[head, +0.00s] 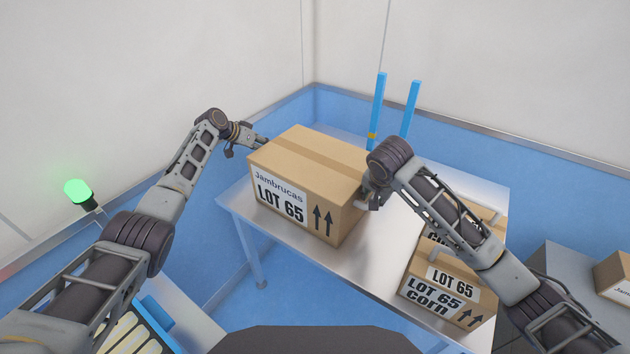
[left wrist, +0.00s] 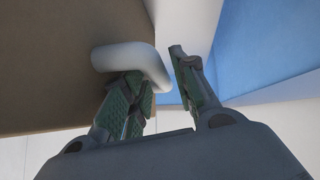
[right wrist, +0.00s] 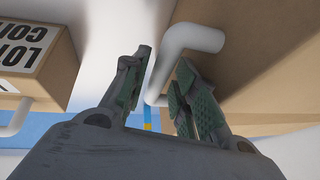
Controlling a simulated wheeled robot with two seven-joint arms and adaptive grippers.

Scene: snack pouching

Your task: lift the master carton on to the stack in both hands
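The master carton (head: 305,185), brown and labelled "Jambrucas LOT 65", appears to rest upright on the steel table (head: 375,265). White bar handles stand out from its two sides. My left gripper (head: 260,142) is at its far left side; in the left wrist view the open fingers (left wrist: 160,75) have the handle (left wrist: 125,57) between them. My right gripper (head: 370,195) is at its right side; in the right wrist view the open fingers (right wrist: 162,75) straddle the other handle (right wrist: 190,40). The right forearm partly hides smaller "LOT 65 corn" cartons (head: 440,285) at the table's right end.
Two blue posts (head: 377,105) (head: 410,108) rise behind the carton at the table's back. A grey surface with another carton (head: 614,277) is at the far right. A green lamp (head: 77,192) glows at left. Bare table lies between the master carton and the corn cartons.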

